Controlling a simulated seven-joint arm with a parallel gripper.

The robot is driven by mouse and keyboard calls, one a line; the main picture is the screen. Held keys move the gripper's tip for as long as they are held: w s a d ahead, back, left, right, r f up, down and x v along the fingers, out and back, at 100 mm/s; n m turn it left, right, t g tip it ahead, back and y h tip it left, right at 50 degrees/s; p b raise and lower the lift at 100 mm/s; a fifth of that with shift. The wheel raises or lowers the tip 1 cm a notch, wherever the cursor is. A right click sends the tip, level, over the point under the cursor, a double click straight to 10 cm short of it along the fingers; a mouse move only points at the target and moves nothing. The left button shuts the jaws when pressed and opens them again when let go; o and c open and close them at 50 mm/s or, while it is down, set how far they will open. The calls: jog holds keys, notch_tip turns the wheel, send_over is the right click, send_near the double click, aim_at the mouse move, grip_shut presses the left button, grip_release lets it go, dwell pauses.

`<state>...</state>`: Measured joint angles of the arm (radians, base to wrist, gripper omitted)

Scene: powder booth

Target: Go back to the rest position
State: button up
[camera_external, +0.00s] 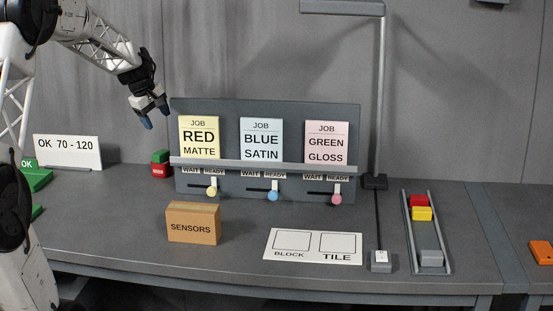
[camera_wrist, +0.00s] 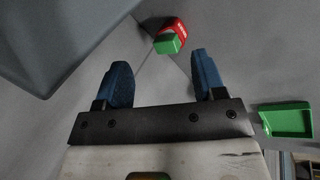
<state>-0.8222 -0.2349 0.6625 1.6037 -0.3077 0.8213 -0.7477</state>
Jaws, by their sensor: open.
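My gripper (camera_external: 154,115) hangs in the air at the upper left, in front of the left end of the job board. It is open, and its two blue fingertips (camera_wrist: 160,82) stand apart with nothing between them in the wrist view. A small red block with a green top (camera_external: 160,164) stands on the table below my gripper, left of the board. It also shows beyond the fingers in the wrist view (camera_wrist: 169,42), apart from them.
The job board (camera_external: 265,110) holds three cards above sliders. A SENSORS box (camera_external: 193,223), a BLOCK/TILE mat (camera_external: 313,245), a switch (camera_external: 381,260) and a rail with blocks (camera_external: 447,267) are on the table. A lamp post (camera_external: 380,100) rises behind. A green tray (camera_wrist: 287,120) lies right in the wrist view.

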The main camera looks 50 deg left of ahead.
jog(key=s+d+r+m+g+y, duration=0.35)
jog(key=d+r, duration=0.25)
jog(key=r, duration=0.4)
jog(key=s+d+m+h, duration=0.25)
jog(key=d+m, duration=0.45)
jog(key=d, duration=1.7)
jog(key=s+d+f+m+t+h, duration=0.1)
jog(key=s+d+f+m, duration=0.4)
jog(key=s+d, duration=0.4)
jog(key=s+d+f+m+h, duration=0.1)
jog(key=s+d+f+m, duration=0.3)
jog(key=s+d, duration=0.4)
jog(key=d+f, duration=0.1)
jog(key=d, duration=0.4)
jog(key=shift+s+f+m+t, duration=0.15)
jog(key=shift+s+m+t, duration=0.2)
